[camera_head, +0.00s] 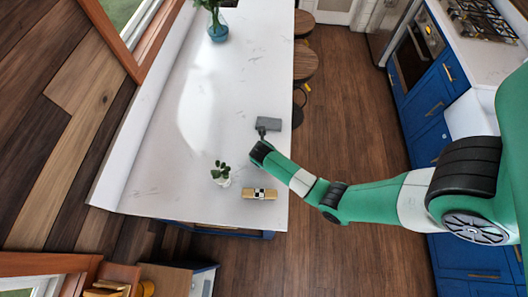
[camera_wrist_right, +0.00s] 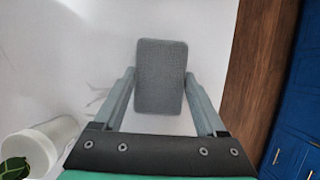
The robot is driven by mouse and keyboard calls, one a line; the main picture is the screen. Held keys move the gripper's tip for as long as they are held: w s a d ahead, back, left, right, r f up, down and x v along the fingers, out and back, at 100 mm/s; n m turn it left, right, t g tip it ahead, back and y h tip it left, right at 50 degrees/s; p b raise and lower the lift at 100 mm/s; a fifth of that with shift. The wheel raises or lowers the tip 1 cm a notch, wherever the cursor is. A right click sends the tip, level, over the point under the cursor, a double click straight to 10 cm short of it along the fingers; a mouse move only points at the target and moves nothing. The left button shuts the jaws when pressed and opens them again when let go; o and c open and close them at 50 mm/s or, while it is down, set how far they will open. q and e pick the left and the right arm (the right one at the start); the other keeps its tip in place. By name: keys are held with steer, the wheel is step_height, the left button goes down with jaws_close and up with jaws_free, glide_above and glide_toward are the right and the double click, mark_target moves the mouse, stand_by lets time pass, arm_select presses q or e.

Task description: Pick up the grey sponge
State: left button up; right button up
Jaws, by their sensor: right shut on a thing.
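The grey sponge (camera_head: 269,123) is a small rounded block over the right part of the white counter in the head view. In the right wrist view the sponge (camera_wrist_right: 160,76) fills the space between the two fingers of my right gripper (camera_wrist_right: 161,88). The fingers touch its two long sides, so the gripper is shut on it. In the head view my right gripper (camera_head: 262,138) is at the sponge's near side. I cannot tell whether the sponge touches the counter. My left gripper is in neither view.
A potted plant (camera_head: 221,174) and a yellow-tan block with dark marks (camera_head: 259,194) stand on the white counter (camera_head: 190,150) nearer the front. A blue vase (camera_head: 218,30) stands at the far end. Stools (camera_head: 304,62) line the counter's right edge. The counter's middle is clear.

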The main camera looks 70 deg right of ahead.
steer(key=s+a+r+p, duration=0.1)
steer(key=s+a+r, duration=0.7)
steer(key=a+r, duration=0.3)
steer(key=shift+s+a+r, duration=0.15)
steer(key=shift+s, duration=0.05)
steer(key=o, duration=0.6)
steer(key=c, duration=0.5)
